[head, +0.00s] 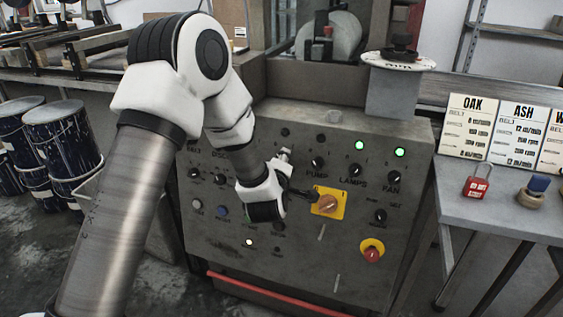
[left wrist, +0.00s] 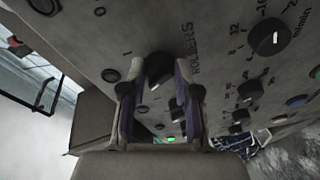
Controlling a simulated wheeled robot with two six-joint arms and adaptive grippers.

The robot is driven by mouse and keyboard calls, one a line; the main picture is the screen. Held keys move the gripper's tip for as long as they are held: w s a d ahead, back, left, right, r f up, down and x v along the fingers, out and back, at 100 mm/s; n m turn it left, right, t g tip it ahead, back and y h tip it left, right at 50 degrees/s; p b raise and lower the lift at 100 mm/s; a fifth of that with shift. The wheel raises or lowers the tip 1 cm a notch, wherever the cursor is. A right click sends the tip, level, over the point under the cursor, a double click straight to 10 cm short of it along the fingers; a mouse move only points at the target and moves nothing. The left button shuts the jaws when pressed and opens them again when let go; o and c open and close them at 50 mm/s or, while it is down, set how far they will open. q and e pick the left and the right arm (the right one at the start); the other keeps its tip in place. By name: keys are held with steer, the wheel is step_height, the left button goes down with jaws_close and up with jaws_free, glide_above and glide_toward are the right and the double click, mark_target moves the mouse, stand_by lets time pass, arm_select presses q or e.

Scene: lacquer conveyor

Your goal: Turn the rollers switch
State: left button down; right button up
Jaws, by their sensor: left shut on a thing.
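The rollers switch (left wrist: 159,72) is a dark round knob on the grey panel, beside the printed word ROLLERS in the left wrist view. My left gripper (left wrist: 158,88) has one finger on each side of it and is shut on it. In the head view my left gripper (head: 284,158) reaches the middle of the grey control panel (head: 300,258) from the left, and its wrist hides the switch there. The exact angle of the knob is hard to read. My right gripper is in neither view.
Close right of my gripper is an orange rotary switch (head: 327,203) on a yellow plate, with a red button (head: 372,252) below. The PUMP knob (head: 317,163) and lit green lamps (head: 359,145) are near. A side table (head: 505,208) holds a red padlock (head: 477,184).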

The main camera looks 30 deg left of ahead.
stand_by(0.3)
arm_select(q)
steer(key=c, duration=0.8)
jaws_free()
steer(key=shift+c, duration=0.2)
steer(key=v, duration=1.2)
